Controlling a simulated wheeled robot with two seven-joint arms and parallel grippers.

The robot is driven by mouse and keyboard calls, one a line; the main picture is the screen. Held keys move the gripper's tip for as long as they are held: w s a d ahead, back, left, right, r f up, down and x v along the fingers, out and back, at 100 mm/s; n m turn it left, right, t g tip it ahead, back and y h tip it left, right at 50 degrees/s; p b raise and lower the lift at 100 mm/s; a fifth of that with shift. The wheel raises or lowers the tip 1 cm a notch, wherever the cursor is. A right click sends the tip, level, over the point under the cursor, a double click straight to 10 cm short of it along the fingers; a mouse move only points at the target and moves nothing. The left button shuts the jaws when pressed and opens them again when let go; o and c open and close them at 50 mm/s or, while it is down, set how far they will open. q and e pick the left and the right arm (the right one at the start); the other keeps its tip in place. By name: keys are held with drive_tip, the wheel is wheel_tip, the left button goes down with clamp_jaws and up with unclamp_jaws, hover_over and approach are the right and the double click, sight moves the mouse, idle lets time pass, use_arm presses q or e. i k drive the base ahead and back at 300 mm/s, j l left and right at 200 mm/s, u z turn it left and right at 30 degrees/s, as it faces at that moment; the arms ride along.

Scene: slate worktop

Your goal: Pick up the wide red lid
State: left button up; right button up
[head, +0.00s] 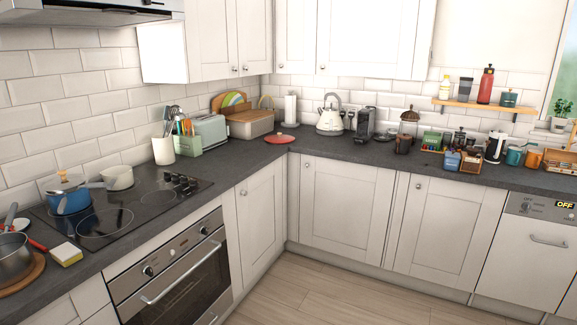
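The wide red lid (279,139) lies on the slate worktop (250,160) near the inner corner of the counter, close to its front edge. It looks flat and round with a small knob on top. It sits in front of the bread box and to the right of the toaster. Neither of my grippers shows in the head view, and nothing is touching the lid from above.
A toaster (209,133), a bread box (250,123), a paper towel roll (290,109) and a kettle (330,120) stand around the lid. The hob (140,205) with pots is at the left. Worktop between toaster and lid is clear.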

sight(279, 138)
drive_tip(key=i+l+z, duration=0.2)
drive_tip(key=i+l, duration=0.45)
drive_tip(key=i+l+z, duration=0.25)
drive_tip(key=i+l, duration=0.25)
drive_tip(key=i, duration=0.15)
drive_tip(key=i+u, duration=0.3)
drive_tip(key=i, duration=0.25)
drive_tip(key=i+u, duration=0.25)
drive_tip(key=i, duration=0.25)
drive_tip(key=i+l+u, duration=0.15)
drive_tip(key=i+u, duration=0.15)
drive_tip(key=i, duration=0.25)
drive_tip(key=i+u, duration=0.25)
drive_tip(key=i, duration=0.25)
drive_tip(key=i+l+u, duration=0.1)
drive_tip(key=i+u, duration=0.15)
drive_tip(key=i, duration=0.3)
drive_tip(key=i+l+u, duration=0.3)
drive_tip(key=i, duration=0.2)
drive_tip(key=i+l+u, duration=0.25)
drive_tip(key=i, duration=0.25)
